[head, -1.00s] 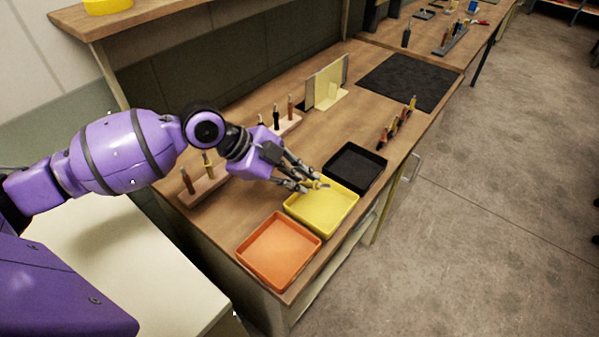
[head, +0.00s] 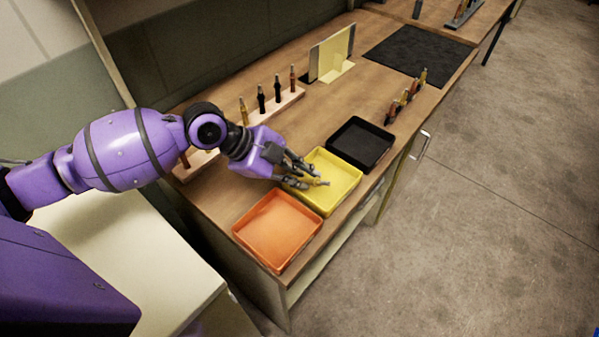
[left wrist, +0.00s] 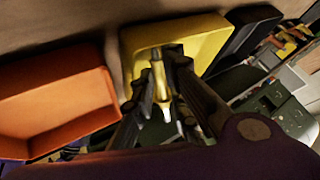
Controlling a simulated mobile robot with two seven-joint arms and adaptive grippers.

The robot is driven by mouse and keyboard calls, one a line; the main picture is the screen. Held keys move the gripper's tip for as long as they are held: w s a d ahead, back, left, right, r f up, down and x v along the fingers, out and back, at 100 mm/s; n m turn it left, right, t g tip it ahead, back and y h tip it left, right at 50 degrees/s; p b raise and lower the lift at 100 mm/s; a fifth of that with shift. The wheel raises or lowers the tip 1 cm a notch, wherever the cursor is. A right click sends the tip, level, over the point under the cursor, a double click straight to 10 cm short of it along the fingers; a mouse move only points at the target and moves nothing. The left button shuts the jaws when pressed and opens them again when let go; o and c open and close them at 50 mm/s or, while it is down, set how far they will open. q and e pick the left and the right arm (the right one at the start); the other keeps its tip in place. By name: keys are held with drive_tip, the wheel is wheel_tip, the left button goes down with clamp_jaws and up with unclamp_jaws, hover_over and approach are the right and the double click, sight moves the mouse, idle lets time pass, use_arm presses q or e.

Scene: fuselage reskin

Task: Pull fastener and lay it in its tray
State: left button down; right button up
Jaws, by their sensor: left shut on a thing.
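My left gripper (head: 308,180) is shut on a yellow fastener (head: 322,183) over the yellow tray (head: 338,166). In the left wrist view the fastener (left wrist: 159,80) sits between the two dark fingers (left wrist: 163,95), with the yellow tray (left wrist: 205,38) behind it. I cannot tell whether the fastener touches the tray floor. The orange tray (head: 277,230) and the black tray (head: 360,143) stand on either side and look empty. My right gripper is not in view.
A wooden rack (head: 285,103) with several upright fasteners stands behind the trays, partly hidden by my arm. More fasteners (head: 406,97) stand near the bench's front edge.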

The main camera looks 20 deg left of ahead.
use_arm(q)
drive_tip(key=c, duration=1.7)
unclamp_jaws()
drive_tip(key=shift+o, duration=0.2)
